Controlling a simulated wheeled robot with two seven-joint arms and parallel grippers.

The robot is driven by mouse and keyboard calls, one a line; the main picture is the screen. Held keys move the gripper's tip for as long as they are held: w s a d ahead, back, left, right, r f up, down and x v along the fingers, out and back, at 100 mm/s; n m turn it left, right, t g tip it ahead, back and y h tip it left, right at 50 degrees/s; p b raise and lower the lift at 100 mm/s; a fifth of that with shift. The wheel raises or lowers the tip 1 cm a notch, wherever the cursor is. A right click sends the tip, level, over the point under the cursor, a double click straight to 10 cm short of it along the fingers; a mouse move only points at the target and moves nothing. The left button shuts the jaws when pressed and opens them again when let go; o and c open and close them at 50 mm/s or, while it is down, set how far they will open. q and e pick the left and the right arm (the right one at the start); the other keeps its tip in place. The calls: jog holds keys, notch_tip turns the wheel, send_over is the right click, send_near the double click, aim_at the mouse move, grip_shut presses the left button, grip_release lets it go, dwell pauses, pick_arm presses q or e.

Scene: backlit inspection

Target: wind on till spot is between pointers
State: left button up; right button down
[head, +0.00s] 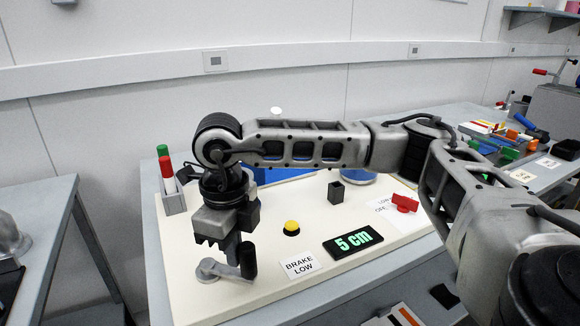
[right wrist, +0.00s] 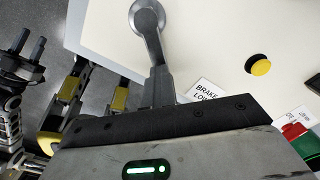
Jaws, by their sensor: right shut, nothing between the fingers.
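A grey crank (head: 212,268) with an upright black handle (head: 248,262) sits at the front left of the cream board. My right gripper (head: 231,250) is shut and empty, pointing down right beside the handle; I cannot tell whether they touch. In the right wrist view the crank's round hub (right wrist: 147,18) is at the top, and its handle (right wrist: 160,85) runs down to the dark gripper edge. A display (head: 353,242) reads 5 cm in green. I make out no spot or pointers; my right arm covers part of the board's back. My left gripper (right wrist: 28,48) appears open at the left of the wrist view.
The cream board (head: 190,300) also bears a yellow button (head: 291,228), a BRAKE LOW label (head: 301,264), a red knob (head: 404,202), a black block (head: 336,192) and red and green pens in a holder (head: 174,202). Blue parts show partly behind my arm. A cluttered bench stands right.

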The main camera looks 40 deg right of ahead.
jog(key=shift+s+a, duration=0.3)
jog(key=shift+a, duration=0.2)
jog(key=shift+f, duration=0.1)
jog(key=shift+s+a, duration=0.3)
jog(key=shift+a, duration=0.35)
jog(key=c, duration=1.1)
grip_release()
jog(key=shift+w, duration=0.1)
jog(key=shift+r, duration=0.2)
